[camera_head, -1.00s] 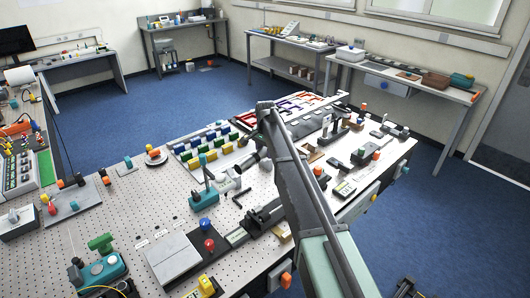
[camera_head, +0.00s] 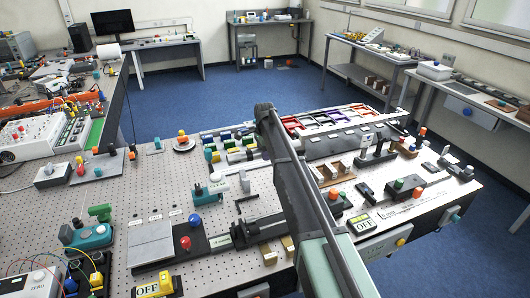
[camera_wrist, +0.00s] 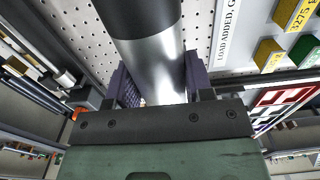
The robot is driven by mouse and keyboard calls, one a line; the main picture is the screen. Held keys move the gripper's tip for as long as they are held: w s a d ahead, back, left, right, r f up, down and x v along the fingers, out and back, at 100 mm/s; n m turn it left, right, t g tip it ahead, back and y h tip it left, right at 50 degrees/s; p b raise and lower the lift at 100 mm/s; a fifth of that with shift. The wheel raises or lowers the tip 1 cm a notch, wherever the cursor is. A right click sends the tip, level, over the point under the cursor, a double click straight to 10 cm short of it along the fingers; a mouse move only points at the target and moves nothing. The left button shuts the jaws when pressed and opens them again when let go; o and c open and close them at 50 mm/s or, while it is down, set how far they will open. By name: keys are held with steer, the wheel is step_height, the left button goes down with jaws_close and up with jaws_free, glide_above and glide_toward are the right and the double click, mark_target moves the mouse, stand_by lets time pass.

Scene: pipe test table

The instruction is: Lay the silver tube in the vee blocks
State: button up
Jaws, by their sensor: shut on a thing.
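The silver tube (camera_wrist: 155,68), bright with a dark band towards the top of the picture, fills the middle of the wrist view. My gripper (camera_wrist: 160,82) is shut on it, with one dark finger on each side. The tube's far end runs out of the top of that view. In the head view my arm hides the gripper and tube. I cannot make out the vee blocks for certain. Two small tan blocks (camera_head: 268,253) stand on the table left of my arm, but their top shape is too small to tell.
The perforated table holds a dark slide fixture (camera_head: 245,230), a grey plate (camera_head: 150,245) and a red knob (camera_head: 185,242). Right of my arm are a meter (camera_head: 362,223) and small fixtures. Yellow labelled weights (camera_wrist: 268,52) show in the wrist view. Bare perforated surface (camera_head: 150,185) lies left.

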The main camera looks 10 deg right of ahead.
steer(key=shift+d+f+b, duration=0.15)
steer(key=shift+f+b, duration=4)
steer(key=shift+f, duration=0.05)
steer(key=shift+f+b, duration=0.25)
steer(key=shift+b, duration=0.05)
steer(key=o, duration=1.3)
steer(key=shift+c, duration=0.2)
steer(key=shift+r, duration=0.1)
step_height(320, 180, up, 11)
steer(key=p, duration=1.1)
steer(key=shift+f, duration=0.2)
